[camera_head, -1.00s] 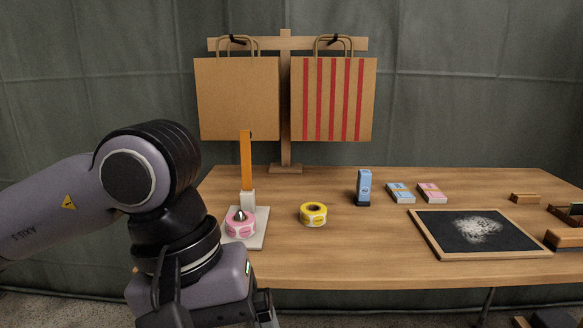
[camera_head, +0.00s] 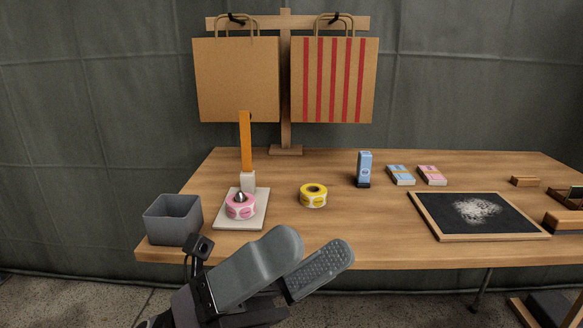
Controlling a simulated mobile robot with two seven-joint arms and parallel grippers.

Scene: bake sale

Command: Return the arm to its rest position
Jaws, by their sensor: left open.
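My left gripper (camera_head: 312,262) is at the lower middle of the head view, in front of the table's near edge. Its two grey fingers are apart with nothing between them. The rest of the left arm is mostly out of the picture below. My right gripper is not in view.
Two paper bags (camera_head: 236,85) hang from a wooden stand.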

